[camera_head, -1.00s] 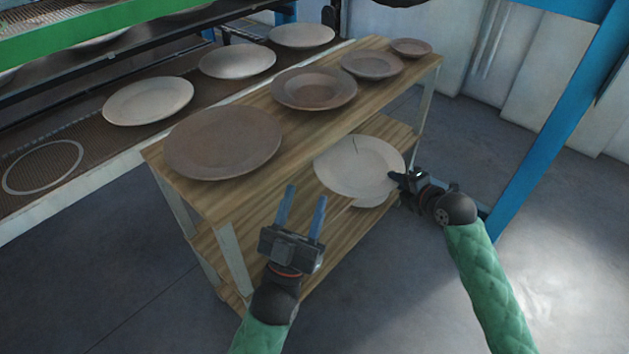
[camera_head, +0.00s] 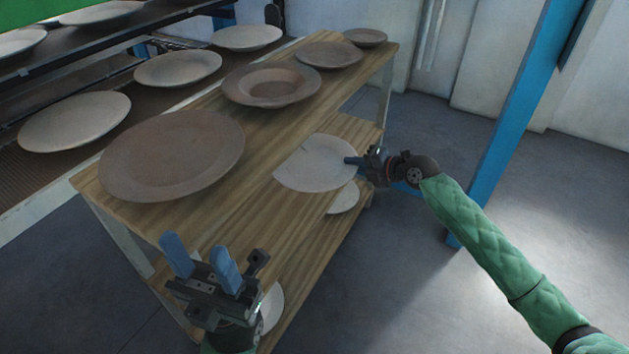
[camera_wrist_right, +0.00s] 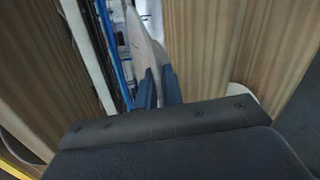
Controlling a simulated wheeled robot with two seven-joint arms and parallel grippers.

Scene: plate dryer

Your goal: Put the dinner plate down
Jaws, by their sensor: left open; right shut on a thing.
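A pale dinner plate (camera_head: 312,168) is held by its right edge in my right gripper (camera_head: 350,161), over the shelf level below the top board of the wooden rack (camera_head: 262,207). Its upper left part is hidden behind the top board's edge. I cannot tell whether it touches the shelf beneath. In the right wrist view the plate (camera_wrist_right: 146,42) shows nearly edge-on between the fingers of the right gripper (camera_wrist_right: 158,75). My left gripper (camera_head: 200,250) is open and empty at the rack's near end, with its fingers pointing up.
Several brown plates, the nearest large (camera_head: 172,155), stand on the top board. A pale plate (camera_head: 345,198) and another (camera_head: 271,307) show lower in the rack. Pale plates (camera_head: 75,121) lie on the dryer at left. A blue post (camera_head: 520,120) stands at right; the floor there is clear.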

